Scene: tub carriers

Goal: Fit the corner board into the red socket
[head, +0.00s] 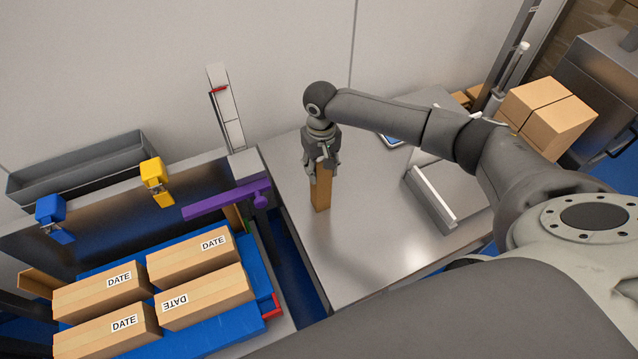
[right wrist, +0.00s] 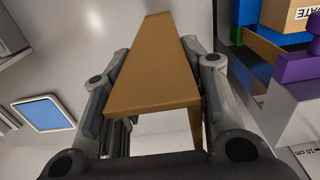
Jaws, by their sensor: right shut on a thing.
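My right gripper (head: 319,160) is shut on the brown corner board (head: 321,192), above the grey metal table. The board hangs below the fingers, nearly upright; I cannot tell whether its lower end touches the table. In the right wrist view the board (right wrist: 155,70) runs between both fingers (right wrist: 152,95) and shows an angled edge. A red part (head: 273,305), seemingly the red socket, shows at the right front corner of the blue carrier, apart from the board and mostly hidden. My left gripper is not in view.
Several DATE-labelled cartons (head: 205,297) stand on the blue carrier (head: 235,320). A purple bar (head: 225,201) reaches over its back right, with yellow (head: 156,182) and blue (head: 52,215) clamps behind. A gap separates carrier and table (head: 360,255).

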